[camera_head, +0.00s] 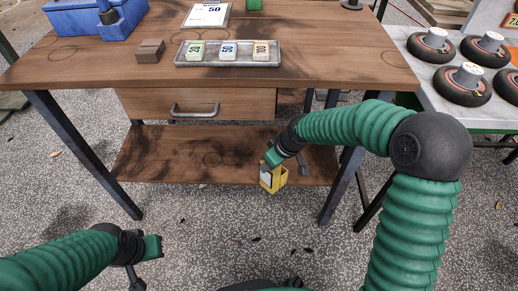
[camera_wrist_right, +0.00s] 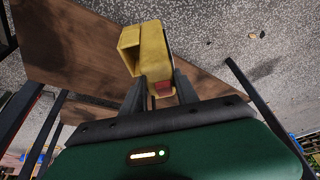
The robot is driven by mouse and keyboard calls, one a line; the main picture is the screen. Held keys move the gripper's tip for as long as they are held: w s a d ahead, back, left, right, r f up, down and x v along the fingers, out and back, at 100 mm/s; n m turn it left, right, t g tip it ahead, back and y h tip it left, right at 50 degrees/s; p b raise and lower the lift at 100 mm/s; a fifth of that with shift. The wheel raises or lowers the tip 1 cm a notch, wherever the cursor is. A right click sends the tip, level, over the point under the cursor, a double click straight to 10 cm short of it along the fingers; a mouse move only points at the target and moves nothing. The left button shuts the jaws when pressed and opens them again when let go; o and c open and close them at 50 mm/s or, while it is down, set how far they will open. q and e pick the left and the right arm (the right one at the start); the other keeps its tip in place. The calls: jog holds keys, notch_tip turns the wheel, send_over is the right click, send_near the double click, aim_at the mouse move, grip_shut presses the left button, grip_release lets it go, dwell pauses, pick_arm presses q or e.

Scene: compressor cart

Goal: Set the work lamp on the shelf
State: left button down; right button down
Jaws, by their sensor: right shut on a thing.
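The work lamp (camera_head: 280,180) is a small yellow box with a pale face, at the front right edge of the lower wooden shelf (camera_head: 190,160). I cannot tell whether it rests on the shelf or is held just in front of it. My right gripper (camera_head: 271,163) is shut on the lamp from above, hiding part of it. In the right wrist view the yellow lamp (camera_wrist_right: 146,47) sits between the two dark fingers (camera_wrist_right: 158,90), with a small red part near them. My left gripper (camera_head: 148,262) is low at the left, away from the shelf; its jaws are unclear.
Above the shelf is a wooden bench top (camera_head: 330,60) with a drawer (camera_head: 230,103). On it are a metal tray (camera_head: 220,60) with three labelled blocks, a brown block (camera_head: 150,50) and a blue case (camera_head: 90,18). Table legs flank the shelf. Wheels (camera_head: 463,84) stand on a right-hand table.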

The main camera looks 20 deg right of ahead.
jog(key=w+d+f+b, duration=0.1)
jog(key=w+f+b, duration=0.3)
jog(key=w+b, duration=0.4)
jog(key=w, duration=0.3)
jog(key=shift+w+d+f, duration=0.15)
jog(key=shift+d+f, duration=0.15)
jog(key=c, duration=1.2)
grip_release()
jog(key=shift+c, duration=0.2)
jog(key=o, duration=0.3)
